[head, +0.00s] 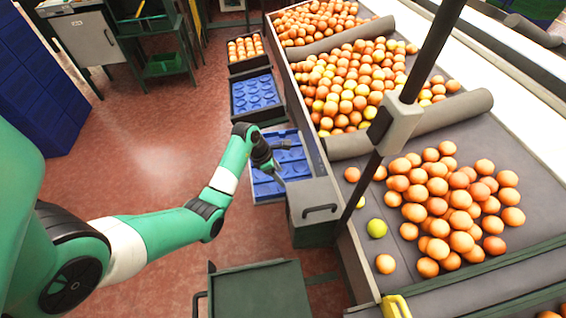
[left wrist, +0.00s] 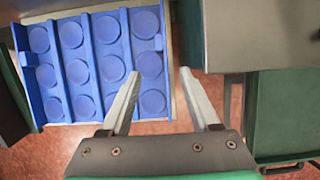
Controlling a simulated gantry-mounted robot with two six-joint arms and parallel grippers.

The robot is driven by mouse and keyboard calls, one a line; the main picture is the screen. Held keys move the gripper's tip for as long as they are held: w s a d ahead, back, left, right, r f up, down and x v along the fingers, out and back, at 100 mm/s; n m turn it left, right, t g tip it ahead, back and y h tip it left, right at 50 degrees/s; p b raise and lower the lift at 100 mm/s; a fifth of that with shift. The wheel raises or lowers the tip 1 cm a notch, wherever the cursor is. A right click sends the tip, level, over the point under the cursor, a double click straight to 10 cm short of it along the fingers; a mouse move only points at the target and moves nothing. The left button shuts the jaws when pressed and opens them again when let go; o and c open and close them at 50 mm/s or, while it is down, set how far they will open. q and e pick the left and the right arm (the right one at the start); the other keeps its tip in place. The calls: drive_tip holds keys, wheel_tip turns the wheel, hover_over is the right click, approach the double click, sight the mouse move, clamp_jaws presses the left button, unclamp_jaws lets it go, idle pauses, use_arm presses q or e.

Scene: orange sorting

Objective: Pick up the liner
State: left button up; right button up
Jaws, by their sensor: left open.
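A blue liner (head: 267,189) with rows of round cups lies in a shallow crate beside the conveyor in the head view. It also fills the upper left of the left wrist view (left wrist: 75,70), where its cups look empty. A second blue liner (head: 256,93) lies in another crate farther back. My right gripper is not in view.
A grey-green box (head: 317,205) with a handle stands just right of the near liner. The conveyor (head: 345,145) holds many oranges and a few yellow-green fruits. A crate of oranges (head: 246,48) stands at the back. A dark green cart (head: 260,290) is in front.

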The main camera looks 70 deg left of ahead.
use_arm(q)
drive_tip(key=b+x, duration=0.2)
drive_tip(key=x, duration=0.3)
drive_tip(key=shift+w+d+f+b, duration=0.1)
drive_tip(key=shift+w+f+b, duration=0.1)
drive_tip(key=shift+w+b, duration=0.1)
drive_tip(key=shift+f, duration=0.15)
drive_tip(key=b+x, duration=0.2)
drive_tip(key=w+b+x, duration=0.1)
drive_tip(key=b+x, duration=0.1)
drive_tip(key=x, duration=0.1)
drive_tip(key=shift+d, duration=0.2)
clamp_jaws()
